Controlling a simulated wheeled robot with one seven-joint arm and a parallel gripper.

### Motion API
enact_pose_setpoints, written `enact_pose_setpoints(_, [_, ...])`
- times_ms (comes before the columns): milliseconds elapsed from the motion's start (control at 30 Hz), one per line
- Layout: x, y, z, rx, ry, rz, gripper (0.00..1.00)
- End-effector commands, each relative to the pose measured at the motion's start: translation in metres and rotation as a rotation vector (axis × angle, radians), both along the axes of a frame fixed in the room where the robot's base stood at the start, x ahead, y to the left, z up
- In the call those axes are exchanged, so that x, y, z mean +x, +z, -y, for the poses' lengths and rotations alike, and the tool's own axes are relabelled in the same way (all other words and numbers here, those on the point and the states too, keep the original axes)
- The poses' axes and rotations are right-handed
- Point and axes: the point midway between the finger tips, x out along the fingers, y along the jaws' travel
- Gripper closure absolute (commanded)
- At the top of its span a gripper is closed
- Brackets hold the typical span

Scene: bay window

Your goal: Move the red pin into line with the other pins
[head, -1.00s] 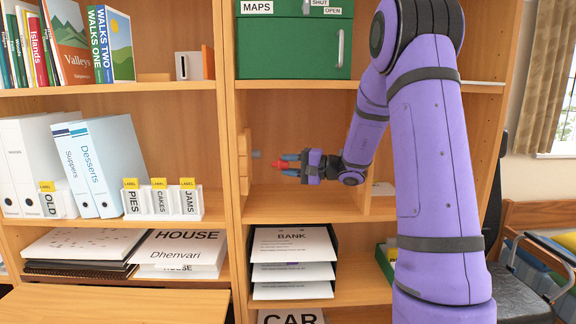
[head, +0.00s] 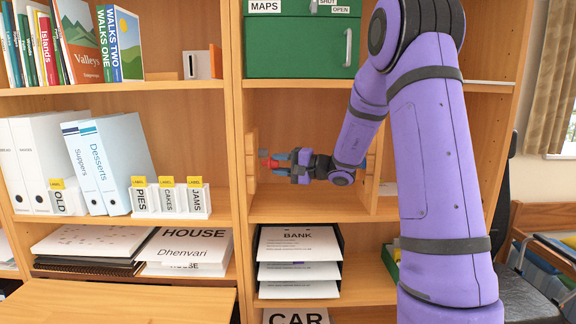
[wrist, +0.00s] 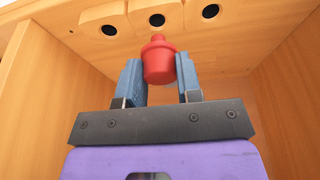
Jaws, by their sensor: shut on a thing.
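The red pin (wrist: 159,62) is between the two blue fingers of my gripper (wrist: 160,80) in the wrist view, and the gripper is shut on it. In the head view the red pin (head: 269,163) shows at the tips of my gripper (head: 281,160), inside the middle shelf bay. The pin points towards a wooden block (head: 251,160) on the bay's left wall. In the wrist view the block carries a row of three dark round holes or pin ends (wrist: 157,20); I cannot tell which. The red pin's narrow end is near the middle one. Contact is unclear.
The bay's shelf board (head: 300,205) is bare below my gripper. A green MAPS box (head: 300,45) is on the shelf above, and a BANK paper tray (head: 300,255) below. Left of the upright stand white label holders (head: 170,200) and binders (head: 115,165).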

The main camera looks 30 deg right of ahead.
Motion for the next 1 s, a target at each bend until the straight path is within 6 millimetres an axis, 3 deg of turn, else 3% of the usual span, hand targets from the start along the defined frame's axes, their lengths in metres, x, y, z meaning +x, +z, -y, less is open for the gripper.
enact_pose_setpoints(233, [0.0056, -0.0001, -0.0084, -0.001, -0.001, -0.001, 0.96])
enact_pose_setpoints(1000, [0.0054, 0.0001, -0.0088, 0.000, -0.001, 0.000, 0.96])
